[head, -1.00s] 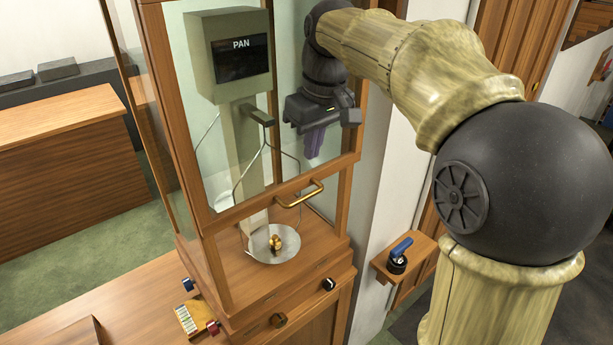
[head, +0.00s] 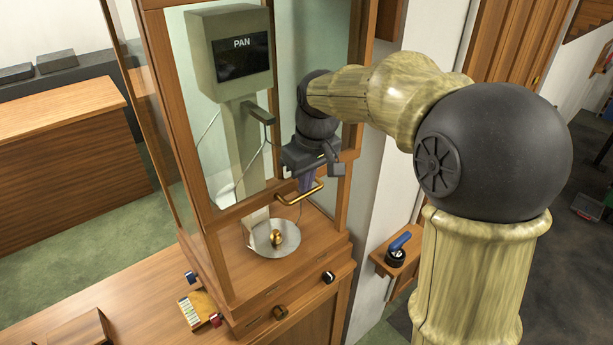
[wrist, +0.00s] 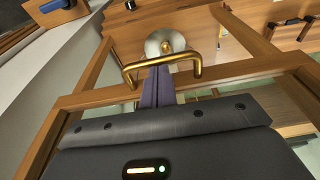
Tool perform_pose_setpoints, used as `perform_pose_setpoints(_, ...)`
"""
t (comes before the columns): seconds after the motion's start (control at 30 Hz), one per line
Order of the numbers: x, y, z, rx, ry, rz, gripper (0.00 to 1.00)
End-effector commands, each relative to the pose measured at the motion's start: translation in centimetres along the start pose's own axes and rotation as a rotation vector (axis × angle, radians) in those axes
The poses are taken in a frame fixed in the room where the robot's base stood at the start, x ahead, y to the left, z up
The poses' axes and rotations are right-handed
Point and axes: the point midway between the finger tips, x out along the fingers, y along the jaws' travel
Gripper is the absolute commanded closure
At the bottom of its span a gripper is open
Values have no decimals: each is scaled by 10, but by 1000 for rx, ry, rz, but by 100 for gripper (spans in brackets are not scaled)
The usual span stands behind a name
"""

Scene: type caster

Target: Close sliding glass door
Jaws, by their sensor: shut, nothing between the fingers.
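The sliding glass door (head: 226,118) is a wood-framed pane on the front of a wooden balance case. It is raised, and the lower front of the case is open below its bottom rail. A brass bar handle (head: 301,193) is fixed to that rail; it also shows in the wrist view (wrist: 162,63). My gripper (head: 306,186) points down in front of the door, its purple fingers together and empty. The fingertips (wrist: 158,72) are right at the handle bar, overlapping it in both views; I cannot tell whether they touch it.
Inside the case, a metal pan (head: 285,240) holds a brass weight (head: 276,237) under a display marked PAN (head: 241,58). A small shelf (head: 392,262) with a blue-handled item (head: 398,248) is at right.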

Motion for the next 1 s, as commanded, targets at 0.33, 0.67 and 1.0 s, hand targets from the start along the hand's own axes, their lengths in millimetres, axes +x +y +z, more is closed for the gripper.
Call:
perform_pose_setpoints(0.33,2,-1,0,-3,1,0,100)
perform_pose_setpoints(0.67,26,-1,5,-2,-2,-1,100)
perform_pose_setpoints(1.0,98,-1,20,-3,-3,-1,100)
